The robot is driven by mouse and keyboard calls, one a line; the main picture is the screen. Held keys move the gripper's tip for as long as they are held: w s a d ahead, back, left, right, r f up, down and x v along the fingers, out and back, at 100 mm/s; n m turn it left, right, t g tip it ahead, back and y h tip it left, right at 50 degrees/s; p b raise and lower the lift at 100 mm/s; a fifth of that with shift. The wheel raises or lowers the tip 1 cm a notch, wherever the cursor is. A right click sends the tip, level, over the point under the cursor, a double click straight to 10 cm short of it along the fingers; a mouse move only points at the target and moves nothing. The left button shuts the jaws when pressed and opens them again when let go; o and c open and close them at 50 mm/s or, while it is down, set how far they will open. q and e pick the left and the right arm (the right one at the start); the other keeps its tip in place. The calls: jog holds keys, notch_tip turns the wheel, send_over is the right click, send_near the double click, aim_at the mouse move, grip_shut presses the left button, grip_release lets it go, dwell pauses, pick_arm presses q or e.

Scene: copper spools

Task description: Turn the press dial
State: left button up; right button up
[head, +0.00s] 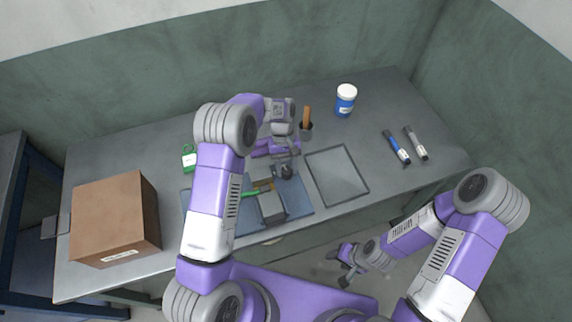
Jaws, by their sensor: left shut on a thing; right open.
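The press (271,207) is a small grey block-like unit on a blue-grey mat on the table. A small dark round knob, seemingly the press dial (287,173), stands at its far right side. My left gripper (288,160) reaches over the table from behind the dial, pointing down, and is shut on the dial; its purple and grey parts partly hide the contact. My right gripper (347,264) is open and empty, low in front of the table's front edge, away from the press.
A cardboard box (115,218) stands at the left.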

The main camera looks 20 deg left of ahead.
pick_arm(q)
jog(key=shift+m, duration=0.6)
jog(key=shift+y, duration=0.3)
jog(key=o, duration=1)
jog(key=shift+o, duration=0.2)
jog(key=d+p+v, duration=0.1)
jog(key=v, duration=0.6)
jog(key=shift+w+a+r+p, duration=0.25)
jog(key=shift+a+p, duration=0.1)
jog(key=shift+a, duration=0.2)
jog(key=shift+s+f, duration=0.1)
